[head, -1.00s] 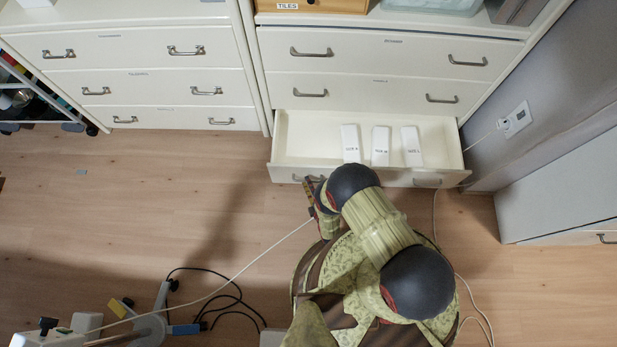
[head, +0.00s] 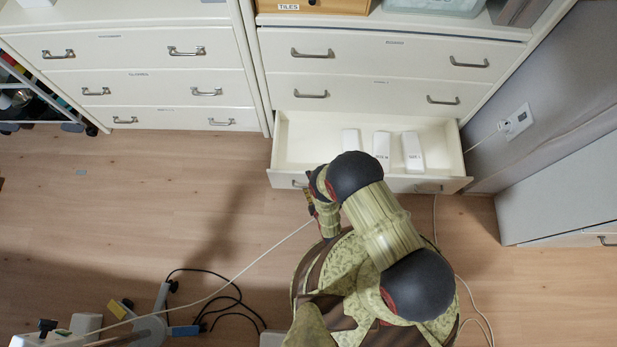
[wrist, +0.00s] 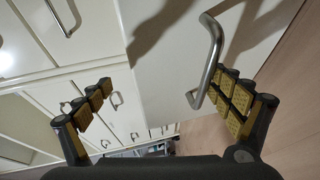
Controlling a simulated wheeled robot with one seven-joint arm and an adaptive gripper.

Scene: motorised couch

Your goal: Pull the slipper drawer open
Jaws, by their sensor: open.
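The bottom drawer (head: 222,0) of the right white dresser is not named by a readable label. This drawer's front (head: 370,183) stands pulled out, with three white labelled boxes (head: 412,152) inside at its middle and right. Its left metal handle (head: 298,184) is partly hidden by my arm; it shows large in the wrist view (wrist: 211,60). My gripper (wrist: 165,85) is open at the drawer front. The handle lies between the fingers, close to the right finger pads; I cannot tell whether they touch. In the head view my gripper is mostly hidden behind my wrist.
Closed drawers sit above (head: 385,98) and in the left dresser (head: 150,88). A white cable (head: 240,272) crosses the floor on the left, near a black cable (head: 235,300). A grey cabinet (head: 550,195) stands right.

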